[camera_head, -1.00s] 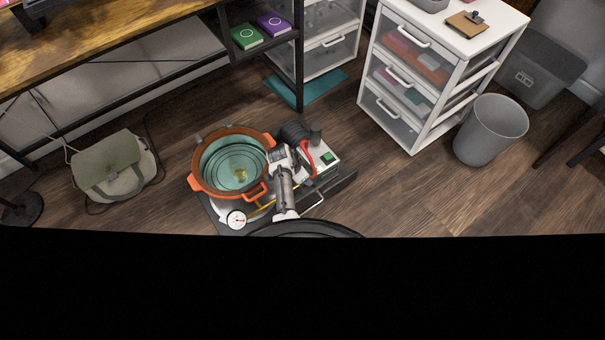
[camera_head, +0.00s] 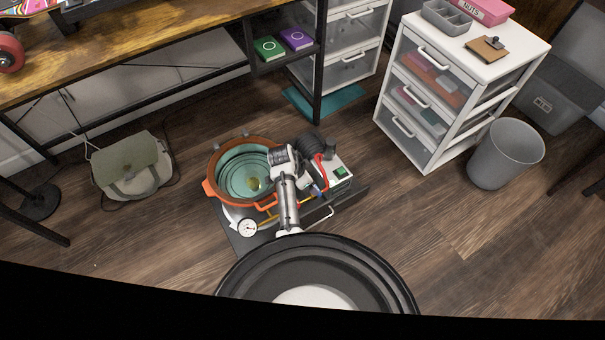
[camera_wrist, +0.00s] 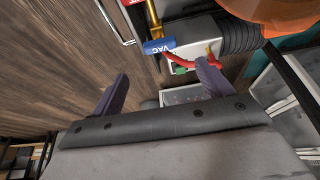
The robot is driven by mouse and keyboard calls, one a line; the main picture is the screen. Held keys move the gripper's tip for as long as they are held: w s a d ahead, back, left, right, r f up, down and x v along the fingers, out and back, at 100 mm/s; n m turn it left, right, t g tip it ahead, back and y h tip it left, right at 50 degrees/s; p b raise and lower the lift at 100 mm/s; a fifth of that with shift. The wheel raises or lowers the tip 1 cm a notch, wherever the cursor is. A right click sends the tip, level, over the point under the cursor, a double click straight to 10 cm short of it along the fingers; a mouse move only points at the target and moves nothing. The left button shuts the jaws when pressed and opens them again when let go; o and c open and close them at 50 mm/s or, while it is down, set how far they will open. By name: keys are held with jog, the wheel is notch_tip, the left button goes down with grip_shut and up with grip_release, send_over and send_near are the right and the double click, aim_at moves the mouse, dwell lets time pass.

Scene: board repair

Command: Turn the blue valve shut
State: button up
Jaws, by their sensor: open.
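The blue valve handle, marked VAC (camera_wrist: 159,46), shows in the wrist view on a brass pipe (camera_wrist: 153,16). My gripper (camera_wrist: 163,74) is open and empty, with its two dark fingers spread. I cannot tell the remaining distance, but no contact shows. In the head view a small blue patch of the handle (camera_head: 318,190) shows just right of my arm (camera_head: 288,205). My gripper cannot be made out there.
An orange pot (camera_head: 210,188) with a teal inside stands beside the pump (camera_head: 341,172), with a red hose (camera_head: 321,168) and a white gauge (camera_head: 247,228). A drawer unit (camera_head: 425,150) and grey bin (camera_head: 505,155) stand right. A bag (camera_head: 132,165) lies left. Floor between is clear.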

jog(key=shift+v, duration=2.2)
